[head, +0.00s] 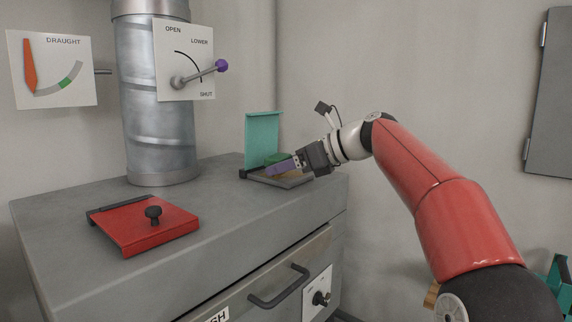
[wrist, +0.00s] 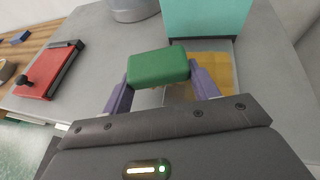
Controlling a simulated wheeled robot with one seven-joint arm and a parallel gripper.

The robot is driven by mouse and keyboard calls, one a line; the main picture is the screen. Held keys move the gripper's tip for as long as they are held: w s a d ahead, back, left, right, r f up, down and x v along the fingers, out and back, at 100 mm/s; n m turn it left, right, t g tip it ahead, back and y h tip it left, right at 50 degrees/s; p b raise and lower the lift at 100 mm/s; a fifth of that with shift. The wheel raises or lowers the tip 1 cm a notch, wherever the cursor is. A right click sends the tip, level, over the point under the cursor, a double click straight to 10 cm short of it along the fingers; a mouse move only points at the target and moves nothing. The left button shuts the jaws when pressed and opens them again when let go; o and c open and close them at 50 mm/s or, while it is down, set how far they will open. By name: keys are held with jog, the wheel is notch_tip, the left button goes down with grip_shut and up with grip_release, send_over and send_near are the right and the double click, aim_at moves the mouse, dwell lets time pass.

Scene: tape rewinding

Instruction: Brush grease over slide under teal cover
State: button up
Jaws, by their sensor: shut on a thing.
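The teal cover (head: 262,139) stands raised upright at the right back of the grey cabinet top, and it also shows at the top of the wrist view (wrist: 205,17). Below it lies the slide (wrist: 218,68), an opening with a yellowish, grease-like surface, partly hidden by my gripper. My gripper (head: 283,168) is shut on a green block-shaped brush (wrist: 158,67), held between its purple fingers just over the front left of the slide. The brush's underside is mostly hidden, so I cannot tell whether it touches the surface.
A red cover (head: 160,225) with a black knob lies closed on the left of the cabinet top (head: 75,260). A metal flue pipe (head: 155,125) rises behind it, with a lever plate (head: 185,90) and a draught gauge (head: 55,70). A drawer handle (head: 278,290) juts from the front.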

jog(key=shift+f+b, duration=0.35)
jog(key=shift+f, duration=0.35)
